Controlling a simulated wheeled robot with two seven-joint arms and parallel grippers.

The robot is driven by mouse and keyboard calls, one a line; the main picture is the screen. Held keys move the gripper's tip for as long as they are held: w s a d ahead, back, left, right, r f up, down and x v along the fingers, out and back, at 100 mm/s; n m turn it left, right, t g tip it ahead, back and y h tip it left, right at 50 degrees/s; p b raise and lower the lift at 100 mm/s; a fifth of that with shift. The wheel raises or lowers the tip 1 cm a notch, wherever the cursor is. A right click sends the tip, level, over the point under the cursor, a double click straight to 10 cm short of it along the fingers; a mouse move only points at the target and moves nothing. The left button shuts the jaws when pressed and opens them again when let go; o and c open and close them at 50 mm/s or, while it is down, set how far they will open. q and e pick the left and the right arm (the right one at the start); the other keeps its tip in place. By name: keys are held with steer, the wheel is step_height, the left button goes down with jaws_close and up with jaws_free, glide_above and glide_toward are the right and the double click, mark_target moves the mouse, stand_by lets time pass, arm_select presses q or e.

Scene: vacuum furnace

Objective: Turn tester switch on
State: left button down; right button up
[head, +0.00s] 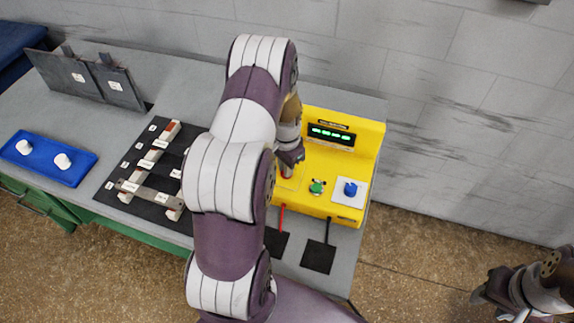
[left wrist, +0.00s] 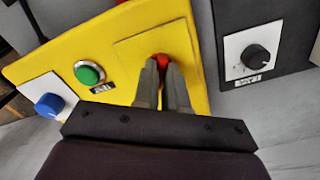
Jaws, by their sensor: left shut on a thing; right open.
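The yellow tester (head: 345,165) stands at the right end of the table, with a lit green display (head: 331,134) on its upright back. Its front panel carries a green button (head: 317,187) and a blue knob (head: 350,189). My left gripper (head: 287,172) reaches down onto the panel's left part. In the left wrist view, its fingers (left wrist: 164,72) are shut on the red switch (left wrist: 161,57), mostly hidden between the fingertips. The green button (left wrist: 89,73) and blue knob (left wrist: 49,104) show beside it. My right gripper (head: 489,290) is open and empty, off the table at lower right.
A black board (head: 111,190) with several labelled pieces lies left of my arm. A blue tray (head: 24,166) with two white pieces is at far left. Dark plates (head: 125,91) stand behind. A black box with a dial (left wrist: 262,50) is beside the tester. Black pads (head: 318,257) lie in front.

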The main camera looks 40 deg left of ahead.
arm_select(q)
steer(key=shift+r, duration=0.1)
steer(key=c, duration=1.2)
jaws_free()
steer(key=shift+s, duration=0.1)
steer(key=shift+s+r, duration=0.1)
steer(key=shift+s, duration=0.05)
steer(key=shift+a+r, duration=0.1)
steer(key=shift+r, duration=0.15)
step_height(320, 180, up, 12)
steer(key=shift+r+b, duration=0.1)
steer(key=shift+b, duration=1.15)
